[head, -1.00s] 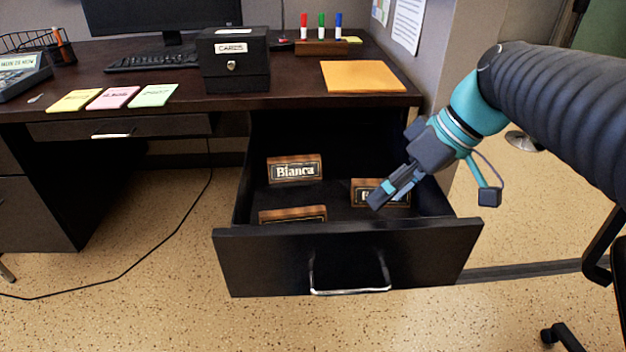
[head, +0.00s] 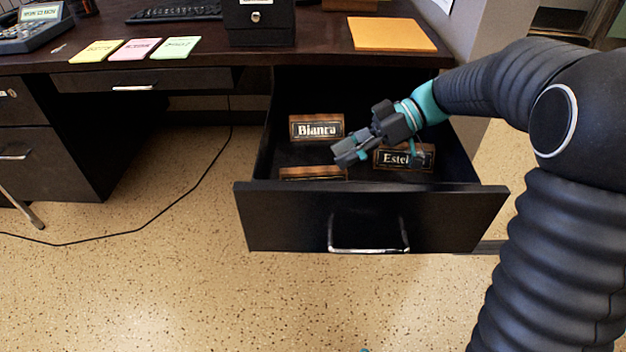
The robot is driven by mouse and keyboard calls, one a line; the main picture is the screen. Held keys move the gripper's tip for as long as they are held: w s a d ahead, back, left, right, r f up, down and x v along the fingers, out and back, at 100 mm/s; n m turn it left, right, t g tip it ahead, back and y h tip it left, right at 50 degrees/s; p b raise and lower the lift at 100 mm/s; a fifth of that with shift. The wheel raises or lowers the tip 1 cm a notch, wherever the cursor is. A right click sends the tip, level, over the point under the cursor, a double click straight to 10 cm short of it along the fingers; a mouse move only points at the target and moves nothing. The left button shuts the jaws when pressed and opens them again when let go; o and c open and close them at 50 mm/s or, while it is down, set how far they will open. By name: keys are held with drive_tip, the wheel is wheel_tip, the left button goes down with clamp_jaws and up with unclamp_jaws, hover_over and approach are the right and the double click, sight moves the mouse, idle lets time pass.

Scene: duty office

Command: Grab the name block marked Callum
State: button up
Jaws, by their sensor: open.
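Three wooden name blocks are in the open drawer (head: 370,217). I can read Callum on no block. My gripper (head: 346,155) is open and empty, pointing left over the drawer, above and right of the front-left block. I cannot tell its exact height.
The drawer's front panel and side walls surround the blocks. The dark desk (head: 320,62) above holds an orange folder (head: 391,34), a black box (head: 259,22) and sticky notes (head: 142,48). A cable (head: 165,209) lies on the floor at left.

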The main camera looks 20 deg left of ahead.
sight(319, 169)
drive_tip(key=shift+s+x, duration=0.2)
drive_tip(key=shift+x, duration=1.15)
drive_tip(key=shift+s+x, duration=0.15)
drive_tip(key=shift+x, duration=1.15)
drive_tip(key=shift+d+r, duration=0.1)
clamp_jaws()
